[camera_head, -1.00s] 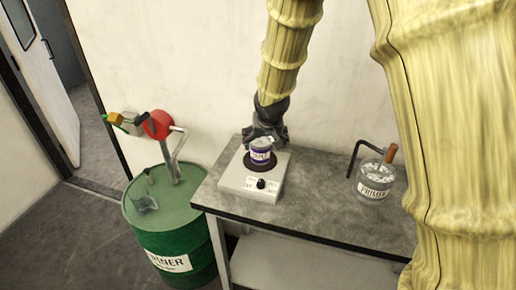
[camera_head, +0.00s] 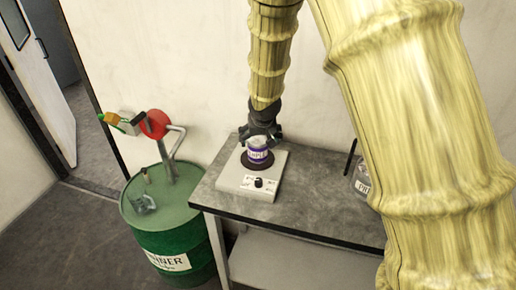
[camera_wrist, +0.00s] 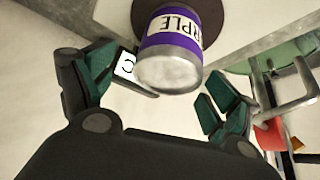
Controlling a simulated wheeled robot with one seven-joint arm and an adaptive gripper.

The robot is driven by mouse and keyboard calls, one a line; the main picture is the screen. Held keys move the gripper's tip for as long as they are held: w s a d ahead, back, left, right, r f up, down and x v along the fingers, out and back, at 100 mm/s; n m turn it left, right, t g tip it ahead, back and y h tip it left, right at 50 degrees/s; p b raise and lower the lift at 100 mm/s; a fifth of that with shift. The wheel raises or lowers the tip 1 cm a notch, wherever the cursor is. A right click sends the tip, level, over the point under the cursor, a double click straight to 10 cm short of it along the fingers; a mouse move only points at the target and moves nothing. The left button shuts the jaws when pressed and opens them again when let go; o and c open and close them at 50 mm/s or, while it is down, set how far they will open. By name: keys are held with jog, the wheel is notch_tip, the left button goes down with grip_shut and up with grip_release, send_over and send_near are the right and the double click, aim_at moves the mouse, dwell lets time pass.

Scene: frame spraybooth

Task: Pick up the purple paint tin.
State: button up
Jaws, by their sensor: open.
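The purple paint tin (camera_head: 258,149) has a silver top and a white label on a purple band. It stands upright on the dark round plate (camera_head: 257,165) of a white scale-like device (camera_head: 243,181) on the bench. My gripper (camera_head: 260,133) is at the tin's top from behind, its fingers spread to either side. In the wrist view the tin (camera_wrist: 169,50) lies ahead, between and just beyond the tips of my open gripper (camera_wrist: 180,95). I see no clear contact between fingers and tin.
The grey bench (camera_head: 318,205) has bare top to the right of the device. A primer jar (camera_head: 362,178) there is mostly hidden by my arm. A green thinner drum (camera_head: 170,235) with a pump (camera_head: 170,158) and a glass cup (camera_head: 143,203) stands left. A wall is behind.

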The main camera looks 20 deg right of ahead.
jog(key=x, duration=0.1)
jog(key=p+x, duration=0.1)
jog(key=x, duration=0.1)
jog(key=shift+a+f, duration=0.2)
jog(key=shift+a, duration=0.15)
jog(key=shift+w+d+f, duration=0.15)
jog(key=shift+w+f, duration=0.2)
jog(key=shift+f, duration=0.25)
jog(key=c, duration=1.5)
jog(key=shift+r, duration=0.1)
